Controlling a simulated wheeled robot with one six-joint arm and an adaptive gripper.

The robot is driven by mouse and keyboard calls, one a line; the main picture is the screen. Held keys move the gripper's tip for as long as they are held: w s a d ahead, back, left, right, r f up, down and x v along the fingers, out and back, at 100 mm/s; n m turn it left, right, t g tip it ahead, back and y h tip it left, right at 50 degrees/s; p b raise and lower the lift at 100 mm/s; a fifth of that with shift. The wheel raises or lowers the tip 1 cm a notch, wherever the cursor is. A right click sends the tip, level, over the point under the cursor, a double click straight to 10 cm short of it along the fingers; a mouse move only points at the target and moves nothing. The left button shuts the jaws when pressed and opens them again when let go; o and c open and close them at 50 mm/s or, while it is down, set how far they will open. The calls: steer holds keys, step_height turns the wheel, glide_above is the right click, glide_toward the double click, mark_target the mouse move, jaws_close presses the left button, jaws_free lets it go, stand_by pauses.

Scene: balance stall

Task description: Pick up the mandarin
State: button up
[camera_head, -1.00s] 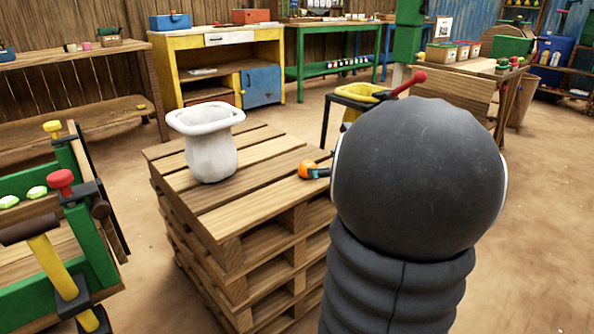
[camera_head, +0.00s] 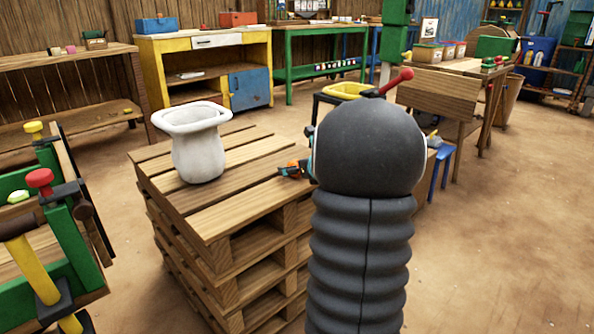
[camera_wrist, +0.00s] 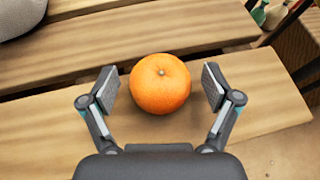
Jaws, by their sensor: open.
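The mandarin (camera_wrist: 160,84) is a round orange fruit resting on the wooden slats of the pallet stack (camera_wrist: 262,78). In the wrist view it sits between the two open fingers of my gripper (camera_wrist: 160,88), with a gap on each side. In the head view my gripper (camera_head: 293,170) is at the right part of the pallet top (camera_head: 235,183). My dark arm covers the area to the right.
A white sack with a rolled rim (camera_head: 196,150) stands on the pallet, left of the mandarin. A green and yellow frame with a red knob (camera_head: 40,178) is at the left. Open floor lies at the right.

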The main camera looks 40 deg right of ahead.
steer(key=c, duration=1.3)
